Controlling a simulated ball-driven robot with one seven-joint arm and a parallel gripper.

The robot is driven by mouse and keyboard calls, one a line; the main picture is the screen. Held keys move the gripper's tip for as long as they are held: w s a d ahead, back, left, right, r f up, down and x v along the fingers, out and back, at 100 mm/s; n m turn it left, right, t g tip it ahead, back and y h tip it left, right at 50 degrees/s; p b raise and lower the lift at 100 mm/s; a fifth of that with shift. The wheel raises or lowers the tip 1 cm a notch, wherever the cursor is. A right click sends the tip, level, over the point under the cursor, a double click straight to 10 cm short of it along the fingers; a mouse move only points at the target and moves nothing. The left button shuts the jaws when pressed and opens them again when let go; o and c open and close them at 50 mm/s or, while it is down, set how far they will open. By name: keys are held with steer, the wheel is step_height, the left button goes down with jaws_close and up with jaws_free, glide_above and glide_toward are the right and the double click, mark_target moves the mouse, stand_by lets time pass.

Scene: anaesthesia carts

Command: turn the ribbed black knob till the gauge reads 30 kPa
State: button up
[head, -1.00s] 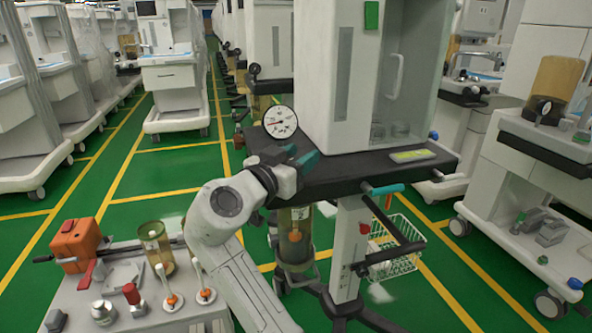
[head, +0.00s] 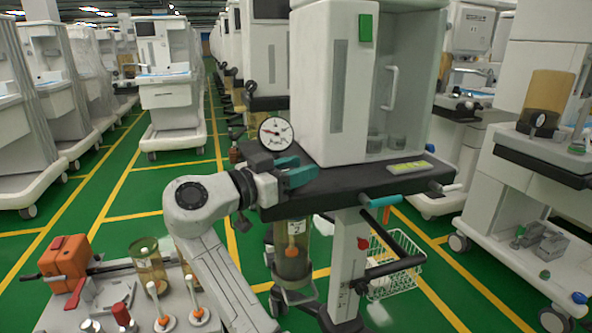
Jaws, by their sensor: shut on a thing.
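A round white gauge (head: 276,134) with a black rim stands at the left back edge of the dark shelf of the nearest cart. Its needle lies on the left side of the dial, but the numbers are too small to read. My gripper (head: 297,172), with teal fingers, is just below and in front of the gauge, at the shelf's left side. Its fingers are shut on the knob, which they hide almost wholly. The knob's ribs cannot be made out.
The dark shelf (head: 350,187) carries a tall white cabinet (head: 337,90) close behind my gripper. An amber canister (head: 292,265) hangs below the shelf. A side table at lower left holds an orange box (head: 66,257) and an amber jar (head: 149,262). Green floor lies open at left.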

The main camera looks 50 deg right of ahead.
steer(key=o, duration=1)
steer(key=shift+c, duration=0.2)
steer(key=p+v, duration=0.1)
steer(key=v, duration=0.9)
steer(key=shift+a+p, duration=0.35)
steer(key=shift+p, duration=0.05)
steer(key=shift+w, duration=0.1)
